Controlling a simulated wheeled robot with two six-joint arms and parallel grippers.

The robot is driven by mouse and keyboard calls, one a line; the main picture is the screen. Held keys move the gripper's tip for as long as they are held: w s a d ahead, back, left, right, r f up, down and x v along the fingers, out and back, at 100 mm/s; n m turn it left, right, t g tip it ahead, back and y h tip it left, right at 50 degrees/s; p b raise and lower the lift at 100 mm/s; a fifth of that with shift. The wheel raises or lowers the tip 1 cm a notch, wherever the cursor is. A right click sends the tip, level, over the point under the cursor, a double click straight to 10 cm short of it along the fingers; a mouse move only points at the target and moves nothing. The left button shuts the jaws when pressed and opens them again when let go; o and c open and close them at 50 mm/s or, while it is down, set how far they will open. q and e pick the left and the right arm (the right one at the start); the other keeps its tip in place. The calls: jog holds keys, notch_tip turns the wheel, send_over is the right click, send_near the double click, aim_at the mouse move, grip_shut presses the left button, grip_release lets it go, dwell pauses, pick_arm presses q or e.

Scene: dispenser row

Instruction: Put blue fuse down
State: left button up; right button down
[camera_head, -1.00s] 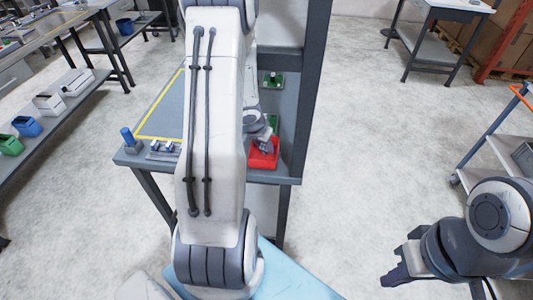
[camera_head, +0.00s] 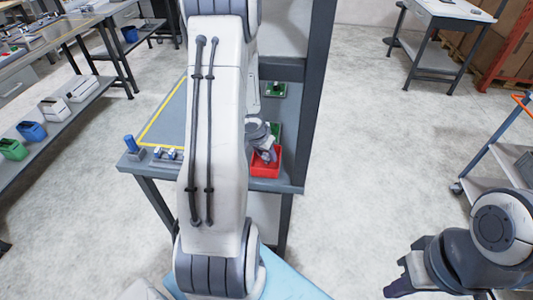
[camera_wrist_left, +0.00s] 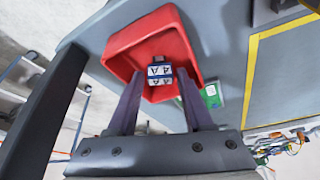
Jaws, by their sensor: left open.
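The blue fuse (camera_wrist_left: 160,71), with white labels reading "4A", is inside the red bin (camera_wrist_left: 117,45) in the left wrist view. My left gripper (camera_wrist_left: 159,76) is open, its two fingers reaching into the bin on either side of the fuse. The fuse's contact with the bin floor cannot be made out. In the head view the red bin (camera_head: 266,171) sits at the bench's front right corner, and my left gripper (camera_head: 267,152) is over it; the fuse is hidden there. My right gripper (camera_head: 398,286) hangs low at the right, away from the bench.
A blue-topped part (camera_head: 129,143) and small metal parts (camera_head: 166,154) stand at the bench's left front. Green boards (camera_head: 274,90) lie behind the bin. A dark upright post (camera_head: 312,95) rises close to the bin's right.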

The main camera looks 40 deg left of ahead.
pick_arm(q)
jog(key=p+v, duration=0.6)
jog(key=v, duration=0.4)
jog(key=shift+r+p, duration=0.3)
jog(key=shift+r, duration=0.1)
jog(key=shift+s, duration=0.15)
